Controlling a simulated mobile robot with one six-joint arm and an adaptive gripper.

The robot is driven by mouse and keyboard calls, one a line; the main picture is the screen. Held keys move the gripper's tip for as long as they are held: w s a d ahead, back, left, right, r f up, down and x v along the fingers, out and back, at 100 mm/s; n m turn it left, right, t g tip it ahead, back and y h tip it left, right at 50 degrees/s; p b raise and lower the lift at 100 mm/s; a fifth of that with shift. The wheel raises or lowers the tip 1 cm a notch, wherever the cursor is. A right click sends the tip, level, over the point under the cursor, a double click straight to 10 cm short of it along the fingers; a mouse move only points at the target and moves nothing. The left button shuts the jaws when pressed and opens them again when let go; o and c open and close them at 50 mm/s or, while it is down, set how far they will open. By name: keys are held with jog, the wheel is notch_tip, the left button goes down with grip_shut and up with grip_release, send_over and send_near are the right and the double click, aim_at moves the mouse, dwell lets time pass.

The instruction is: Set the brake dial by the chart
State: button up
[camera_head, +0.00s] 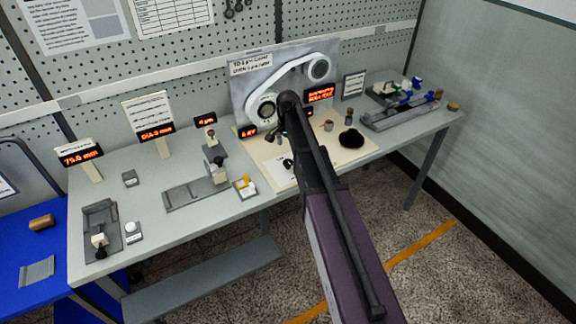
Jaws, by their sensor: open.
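A grey upright panel (285,77) stands at the back of the bench, with a white belt (292,70) looped around two round wheels. The lower left wheel (264,107) has a dial-like face; I cannot tell whether it is the brake dial. A small printed card (353,85) stands right of the panel, and a label (251,64) is on its upper left; their text is too small to read. My arm reaches up from the bottom right, its dark end in front of the panel. My gripper (281,133) is mostly hidden by the arm, near the lower wheel, seemingly empty.
A pale board (355,153) below the panel carries a black knob-like piece (351,138) and small cups. Red displays (81,155) and metal fixtures (198,192) stand to the left. A grey rail fixture (400,112) lies to the right. Wall charts (172,15) hang above.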

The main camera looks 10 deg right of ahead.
aim_at(288, 162)
jog(key=shift+f+b, duration=3.35)
jog(key=shift+f, duration=0.3)
jog(key=c, duration=1.2)
